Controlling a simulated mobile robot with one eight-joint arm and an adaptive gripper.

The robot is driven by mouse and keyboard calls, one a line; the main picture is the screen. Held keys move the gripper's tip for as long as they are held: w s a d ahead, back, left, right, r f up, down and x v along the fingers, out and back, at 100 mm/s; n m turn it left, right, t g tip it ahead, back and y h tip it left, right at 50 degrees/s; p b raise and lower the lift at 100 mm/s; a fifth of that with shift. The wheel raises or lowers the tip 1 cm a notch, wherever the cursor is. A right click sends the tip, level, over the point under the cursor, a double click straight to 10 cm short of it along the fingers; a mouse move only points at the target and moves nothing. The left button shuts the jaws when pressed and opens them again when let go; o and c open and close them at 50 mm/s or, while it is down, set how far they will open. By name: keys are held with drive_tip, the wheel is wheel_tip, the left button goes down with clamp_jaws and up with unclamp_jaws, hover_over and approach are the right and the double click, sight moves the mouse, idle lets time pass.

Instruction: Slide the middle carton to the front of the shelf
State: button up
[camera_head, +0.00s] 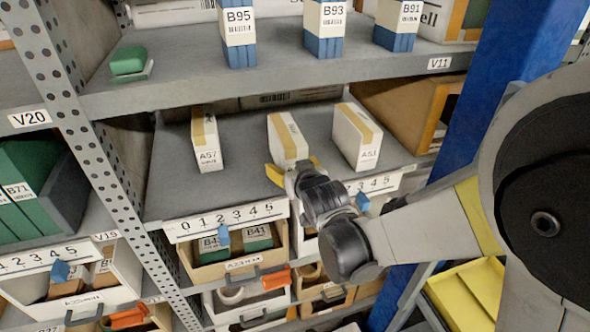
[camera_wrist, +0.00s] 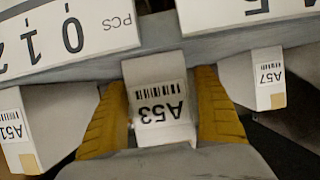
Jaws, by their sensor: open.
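The middle carton (camera_head: 287,136) is white with a tan tape strip and stands upright on the middle shelf (camera_head: 240,180), back from the front edge. Its A53 label faces my camera upside down in the wrist view (camera_wrist: 158,104). My gripper (camera_head: 293,172) is at the carton's front end, its yellow fingers open, one on each side of the carton. In the wrist view both fingers lie close along its sides; I cannot tell whether they touch. The gripper and wrist hide the carton's lower front in the head view.
Carton A57 (camera_head: 206,140) stands to the left and carton A51 (camera_head: 356,137) to the right, with gaps between. An upper shelf (camera_head: 280,80) with boxes overhangs behind. Label strips (camera_head: 226,219) line the front edge above bins. A blue post (camera_head: 500,80) rises at right.

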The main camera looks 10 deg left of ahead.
drive_tip(key=v, duration=1.1)
drive_tip(key=shift+s+d, duration=0.15)
drive_tip(key=shift+s, duration=0.2)
drive_tip(key=shift+r, duration=0.1)
